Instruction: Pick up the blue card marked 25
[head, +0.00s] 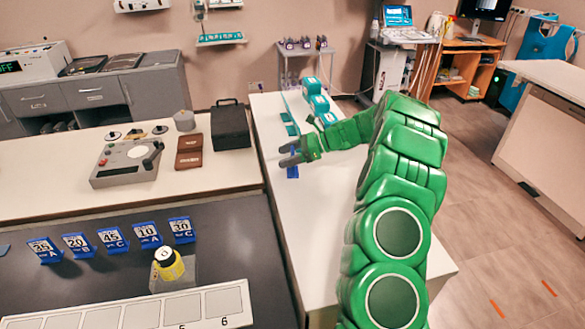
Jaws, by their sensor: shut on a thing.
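My gripper (286,154) is at the end of my green arm, over the left edge of the white table in the middle. It is shut on a small blue card (292,172), which shows just below the fingers. The marking on this card cannot be read from here. Several blue cards with white labels stand in a row on the dark table at left: one marked 35 A (45,250), one marked 20 B (78,245), one marked 45 C (112,239), one marked 10 A (148,235) and one marked 30 C (181,230).
A grey device (127,163), a brown case (189,151) and a black box (230,126) stand on the left counter. Teal-and-white boxes (318,104) stand at the white table's far end. Its near part is clear.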

